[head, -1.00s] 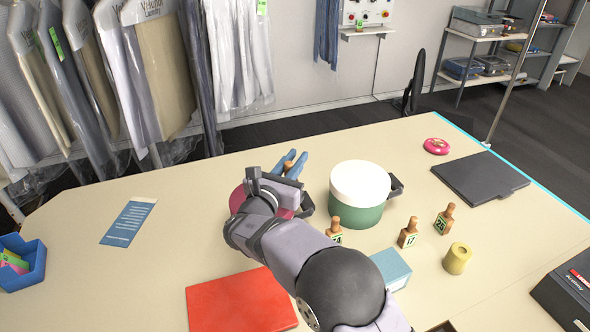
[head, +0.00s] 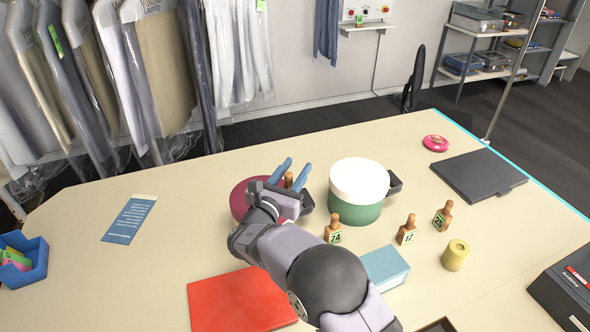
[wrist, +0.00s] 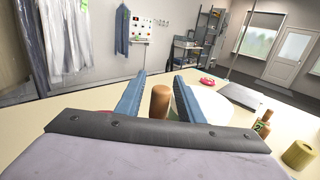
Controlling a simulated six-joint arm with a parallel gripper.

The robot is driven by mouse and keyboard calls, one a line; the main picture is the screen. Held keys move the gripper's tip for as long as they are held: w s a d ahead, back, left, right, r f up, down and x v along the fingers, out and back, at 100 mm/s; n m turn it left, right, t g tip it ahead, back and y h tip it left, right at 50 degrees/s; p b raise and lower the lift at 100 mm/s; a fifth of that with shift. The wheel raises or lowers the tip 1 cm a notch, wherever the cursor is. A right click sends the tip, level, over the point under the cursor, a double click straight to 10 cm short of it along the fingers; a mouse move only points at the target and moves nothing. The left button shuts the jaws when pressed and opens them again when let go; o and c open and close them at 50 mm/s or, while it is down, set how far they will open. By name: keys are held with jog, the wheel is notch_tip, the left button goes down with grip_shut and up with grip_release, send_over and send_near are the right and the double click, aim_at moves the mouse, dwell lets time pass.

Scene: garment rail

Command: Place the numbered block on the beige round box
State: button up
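The wooden handle of a block (head: 288,180) stands upright between the blue fingers of my gripper (head: 292,177). The wrist view shows that handle (wrist: 160,103) with a narrow gap to each finger, so my gripper (wrist: 160,98) looks open around it. The block's base and number are hidden. A magenta round box (head: 239,198) is partly behind my wrist; I cannot tell whether the block rests on it. To its right is a round box with an off-white lid (head: 359,180) and green body. No other plainly beige round box shows.
Numbered wooden blocks 74 (head: 333,234), 17 (head: 407,235) and 25 (head: 442,220) stand to the right. Nearby are a yellow cylinder (head: 455,256), a light-blue box (head: 384,267) and a red folder (head: 240,301). The left table is mostly clear around a blue card (head: 130,219).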

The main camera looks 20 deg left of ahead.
jog(key=shift+r, duration=0.15)
jog(key=s+b, duration=0.4)
jog(key=s, duration=0.8)
